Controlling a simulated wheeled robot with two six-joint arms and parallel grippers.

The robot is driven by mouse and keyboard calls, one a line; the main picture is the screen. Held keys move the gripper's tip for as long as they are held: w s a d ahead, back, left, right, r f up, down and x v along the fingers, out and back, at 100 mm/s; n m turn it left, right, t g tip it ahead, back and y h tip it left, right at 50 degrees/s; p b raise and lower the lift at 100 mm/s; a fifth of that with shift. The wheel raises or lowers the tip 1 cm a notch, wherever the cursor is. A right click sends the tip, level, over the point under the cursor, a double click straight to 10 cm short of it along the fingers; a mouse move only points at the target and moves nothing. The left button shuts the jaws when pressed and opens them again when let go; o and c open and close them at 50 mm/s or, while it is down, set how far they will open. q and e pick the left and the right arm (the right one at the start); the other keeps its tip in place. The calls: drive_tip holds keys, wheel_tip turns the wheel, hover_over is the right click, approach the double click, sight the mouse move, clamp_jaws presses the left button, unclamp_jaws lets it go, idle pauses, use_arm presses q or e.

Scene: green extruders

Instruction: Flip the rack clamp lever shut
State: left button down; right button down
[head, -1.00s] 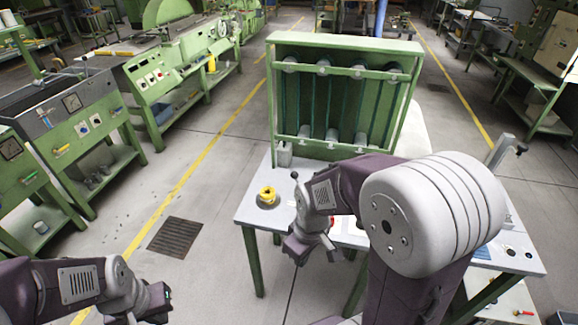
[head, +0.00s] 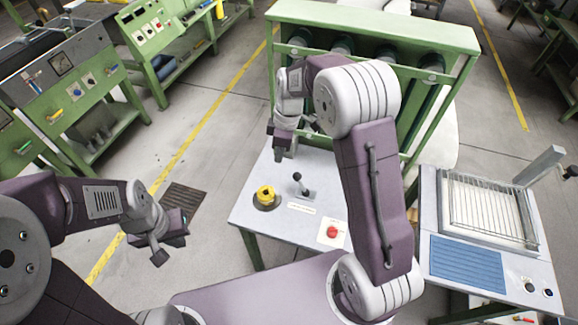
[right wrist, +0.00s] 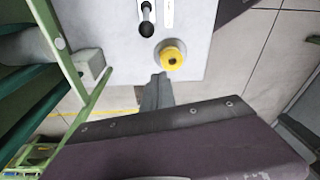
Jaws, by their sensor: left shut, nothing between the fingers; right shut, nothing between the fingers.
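A short lever with a dark ball knob (head: 297,177) stands on the near table top beside a small label; it also shows in the right wrist view (right wrist: 146,28). A second dark-knobbed handle (head: 570,172) sits by a grey upright plate at the wire rack (head: 488,208) on the right. I cannot tell which one is the rack clamp lever. My right gripper (head: 279,153) is shut and empty at the lower left of the green frame; its fingers show in the right wrist view (right wrist: 158,80). My left gripper (head: 159,256) is shut and empty, left of the table.
A yellow knob (head: 265,196) and a red button (head: 332,232) are on the table top (head: 245,215). The tall green frame (head: 385,22) with dark tubes stands behind. A small pale block (right wrist: 88,65) is at its foot. A blue ribbed mat (head: 466,262) lies right. Open floor is left.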

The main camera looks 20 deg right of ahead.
sight(301, 184)
wheel_tip(301, 184, down, 11)
use_arm(q)
drive_tip(key=shift+w+d+r+p, duration=0.3)
drive_tip(key=shift+w+r+p, duration=0.1)
drive_tip(key=shift+r+p, duration=0.25)
use_arm(e)
drive_tip(key=d, duration=0.1)
drive_tip(key=d+r, duration=0.1)
drive_tip(key=shift+s+d+r, duration=0.15)
drive_tip(key=shift+s+d, duration=0.15)
drive_tip(key=shift+d, duration=0.1)
use_arm(q)
drive_tip(key=shift+w+f, duration=0.1)
use_arm(e)
drive_tip(key=shift+w, duration=0.1)
